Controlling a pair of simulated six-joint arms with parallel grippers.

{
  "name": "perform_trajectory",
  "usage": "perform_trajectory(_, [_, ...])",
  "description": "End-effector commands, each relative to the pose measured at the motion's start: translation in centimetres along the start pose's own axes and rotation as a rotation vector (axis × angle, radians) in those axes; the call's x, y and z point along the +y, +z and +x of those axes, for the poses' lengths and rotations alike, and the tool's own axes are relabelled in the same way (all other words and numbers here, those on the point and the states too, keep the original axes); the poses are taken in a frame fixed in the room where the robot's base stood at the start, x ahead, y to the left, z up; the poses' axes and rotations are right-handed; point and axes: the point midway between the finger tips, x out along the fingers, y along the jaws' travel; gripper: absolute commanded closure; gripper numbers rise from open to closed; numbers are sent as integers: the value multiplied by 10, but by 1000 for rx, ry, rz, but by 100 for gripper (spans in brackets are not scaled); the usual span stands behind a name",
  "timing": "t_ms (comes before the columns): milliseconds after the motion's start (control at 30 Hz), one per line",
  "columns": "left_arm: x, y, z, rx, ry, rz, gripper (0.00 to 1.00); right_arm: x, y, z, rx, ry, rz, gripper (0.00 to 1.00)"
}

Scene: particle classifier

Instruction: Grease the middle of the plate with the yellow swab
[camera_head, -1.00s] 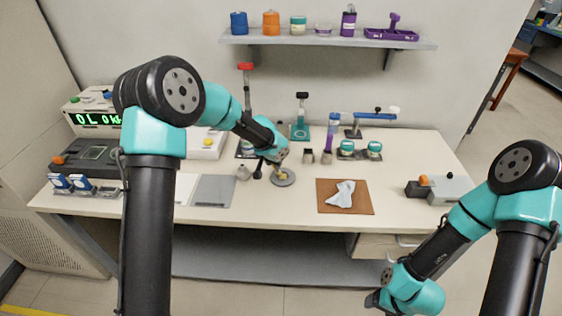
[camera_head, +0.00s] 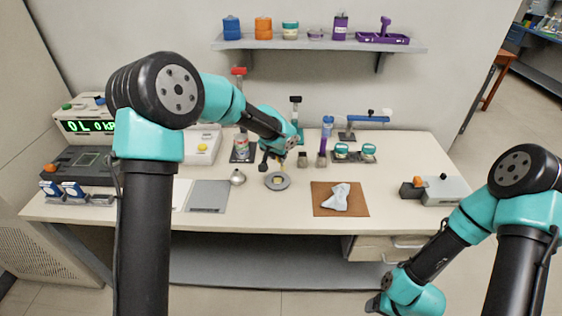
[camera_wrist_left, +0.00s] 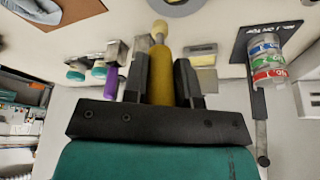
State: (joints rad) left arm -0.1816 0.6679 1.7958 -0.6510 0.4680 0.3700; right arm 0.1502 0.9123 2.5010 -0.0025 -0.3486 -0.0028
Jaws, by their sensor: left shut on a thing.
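The plate (camera_head: 285,186) is a round grey disc on the table, with a small pale yellow patch at its middle. Part of it shows at the top edge of the left wrist view (camera_wrist_left: 186,8). My left gripper (camera_head: 271,160) is shut on the yellow swab (camera_wrist_left: 160,77), whose pale rounded tip sticks out beyond the fingers. The gripper is above and behind the plate, and the swab tip looks clear of it. My right gripper (camera_head: 375,304) hangs low at the front, below table height; its fingers are too small to read.
A small metal vessel (camera_head: 237,178) and a grey flat pad (camera_head: 208,196) lie left of the plate. A brown mat (camera_head: 320,207) with a white cloth (camera_head: 340,196) lies to the right. Behind stand small square holders, a purple tube (camera_head: 322,153) and teal-lidded jars (camera_head: 369,150).

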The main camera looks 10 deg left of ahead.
Motion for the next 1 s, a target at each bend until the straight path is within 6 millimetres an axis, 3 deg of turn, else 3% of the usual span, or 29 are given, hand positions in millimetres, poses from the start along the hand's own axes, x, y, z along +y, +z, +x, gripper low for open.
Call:
perform_trajectory(400, [-8,-5,-30,1,-5,-14,97,0,0,0,0,0,0,29])
perform_trajectory(1000, [-10,-5,-30,-1,-6,-16,97,0,0,0,0,0,0,29])
